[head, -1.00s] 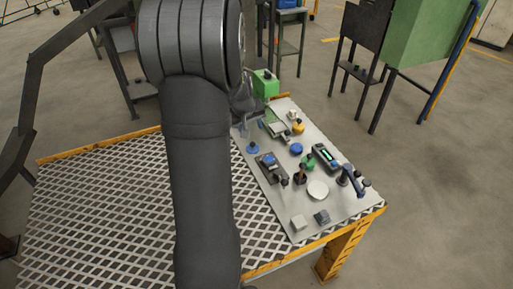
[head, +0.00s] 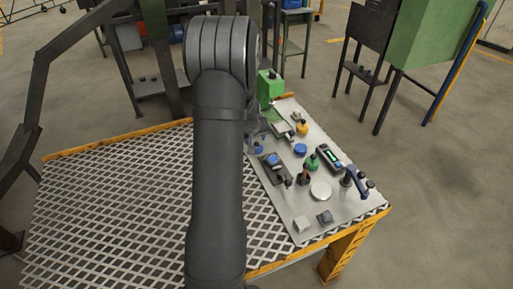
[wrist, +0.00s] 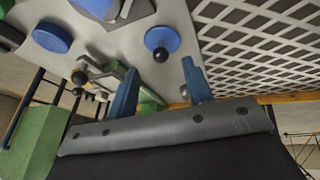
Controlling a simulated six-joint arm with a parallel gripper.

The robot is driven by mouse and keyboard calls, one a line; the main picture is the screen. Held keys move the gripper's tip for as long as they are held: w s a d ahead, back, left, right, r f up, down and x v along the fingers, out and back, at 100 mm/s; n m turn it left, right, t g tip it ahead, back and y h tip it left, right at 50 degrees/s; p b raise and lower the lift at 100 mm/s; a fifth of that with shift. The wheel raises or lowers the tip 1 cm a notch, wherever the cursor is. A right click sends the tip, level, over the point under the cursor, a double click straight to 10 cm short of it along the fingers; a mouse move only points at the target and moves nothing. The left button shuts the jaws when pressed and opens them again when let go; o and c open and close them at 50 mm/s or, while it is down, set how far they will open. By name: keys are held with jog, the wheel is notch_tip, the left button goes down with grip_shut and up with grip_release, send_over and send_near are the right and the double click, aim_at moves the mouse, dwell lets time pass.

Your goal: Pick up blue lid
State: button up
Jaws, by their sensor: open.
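The blue lid (wrist: 162,40), a round disc with a black knob, lies on the grey panel near its edge with the mesh in the wrist view. In the head view the lid (head: 258,148) shows just right of my arm, partly hidden by it. My gripper (wrist: 160,76) is open and empty, with its two blue fingers spread. Its fingertips point towards the lid, which appears beyond them and roughly between them, apart from both. In the head view my arm mostly hides the gripper.
A plain blue disc (head: 300,150) lies on the panel, with a dark device (head: 275,170), a green-screened meter (head: 330,160), a white disc (head: 320,191) and a blue-handled tool (head: 355,182) around it. A green block (head: 269,84) stands behind. Metal mesh (head: 110,215) covers the table's left.

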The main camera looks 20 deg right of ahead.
aim_at(256, 143)
jog(key=shift+x, duration=2.65)
jog(key=shift+w+r, duration=0.1)
jog(key=shift+w, duration=0.05)
grip_shut()
